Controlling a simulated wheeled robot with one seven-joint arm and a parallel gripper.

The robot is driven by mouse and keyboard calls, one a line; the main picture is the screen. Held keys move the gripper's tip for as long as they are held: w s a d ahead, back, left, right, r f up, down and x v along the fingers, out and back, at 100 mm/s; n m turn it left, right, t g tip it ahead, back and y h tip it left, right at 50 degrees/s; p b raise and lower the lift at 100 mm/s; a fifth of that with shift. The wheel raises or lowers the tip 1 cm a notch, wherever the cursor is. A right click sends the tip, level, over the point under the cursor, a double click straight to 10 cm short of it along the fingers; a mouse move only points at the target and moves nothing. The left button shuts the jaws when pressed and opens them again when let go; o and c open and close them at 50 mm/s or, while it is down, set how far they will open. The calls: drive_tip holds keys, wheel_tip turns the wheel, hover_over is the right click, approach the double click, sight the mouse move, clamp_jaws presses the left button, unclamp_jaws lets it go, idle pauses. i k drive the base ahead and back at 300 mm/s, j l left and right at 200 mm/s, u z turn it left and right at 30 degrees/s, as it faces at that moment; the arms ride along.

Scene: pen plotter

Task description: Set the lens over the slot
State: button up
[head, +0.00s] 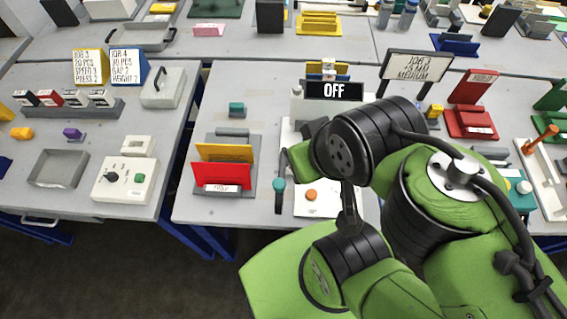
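I cannot make out a lens or a slot for certain in the head view. A white machine (318,208) with a black display reading OFF (335,90) stands at the middle of the near table. An orange knob (312,195) shows on its front plate. My green and black arm reaches over this machine and hides much of its middle and right side. My gripper's fingers are not visible, so what they hold does not show.
Left of the machine is a rack with yellow and red plates (222,175). A teal-topped handle (279,185) stands between them. A grey tray (58,168) and a white control box (125,180) are on the left table. A red holder (470,122) stands to the right.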

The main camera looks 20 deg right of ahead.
sight(279, 184)
drive_tip(key=k+j+z, duration=0.1)
drive_tip(key=j, duration=0.2)
drive_tip(key=k+j+z, duration=0.1)
drive_tip(key=j, duration=0.2)
drive_tip(key=k+j+z, duration=0.1)
drive_tip(key=j, duration=0.2)
drive_tip(key=i+j, duration=0.1)
drive_tip(key=j, duration=0.15)
drive_tip(key=i+j, duration=0.1)
drive_tip(key=j, duration=0.15)
drive_tip(key=z, duration=0.05)
